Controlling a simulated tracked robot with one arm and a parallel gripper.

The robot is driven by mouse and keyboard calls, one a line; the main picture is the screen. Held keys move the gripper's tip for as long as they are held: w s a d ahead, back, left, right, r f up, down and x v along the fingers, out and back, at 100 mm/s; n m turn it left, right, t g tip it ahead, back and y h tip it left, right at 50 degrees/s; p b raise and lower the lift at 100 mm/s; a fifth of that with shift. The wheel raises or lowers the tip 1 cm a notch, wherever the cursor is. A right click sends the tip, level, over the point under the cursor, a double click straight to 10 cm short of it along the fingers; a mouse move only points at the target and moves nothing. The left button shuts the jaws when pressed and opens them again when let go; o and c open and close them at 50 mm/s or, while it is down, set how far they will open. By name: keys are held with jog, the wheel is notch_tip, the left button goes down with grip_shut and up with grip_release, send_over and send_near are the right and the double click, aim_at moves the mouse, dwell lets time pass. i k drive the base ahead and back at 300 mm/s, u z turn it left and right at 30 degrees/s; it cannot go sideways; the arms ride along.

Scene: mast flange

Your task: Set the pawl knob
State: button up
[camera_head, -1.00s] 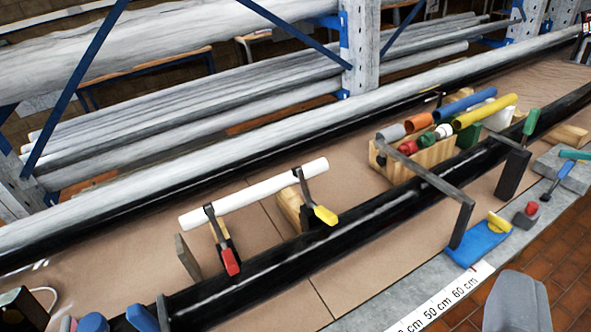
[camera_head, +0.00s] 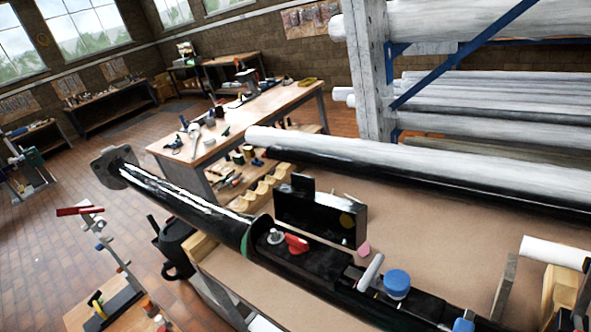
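The long black mast tube (camera_head: 190,205) runs from upper left to lower right, with a dark flange plate (camera_head: 110,165) on its far left end. Dark fittings lie along the tube at lower right. They carry a red knob or lever (camera_head: 296,243), a blue round knob (camera_head: 397,284) and a pale cylindrical handle (camera_head: 370,272). A small silver knob (camera_head: 276,237) is beside the red one. I cannot tell which of these is the pawl knob. My gripper is not seen in this view.
A black box (camera_head: 320,217) stands on the brown bench top (camera_head: 440,235) behind the tube. A rack with pale tubes (camera_head: 480,90) is at upper right. A wooden workbench (camera_head: 245,125) is behind, and a small tool stand (camera_head: 105,270) at lower left. Floor is open at left.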

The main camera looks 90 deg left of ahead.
aim_at(297, 246)
jog(key=u, duration=2.25)
jog(key=k, duration=0.9)
jog(key=u, duration=0.05)
jog(key=i, duration=0.9)
jog(key=z, duration=0.35)
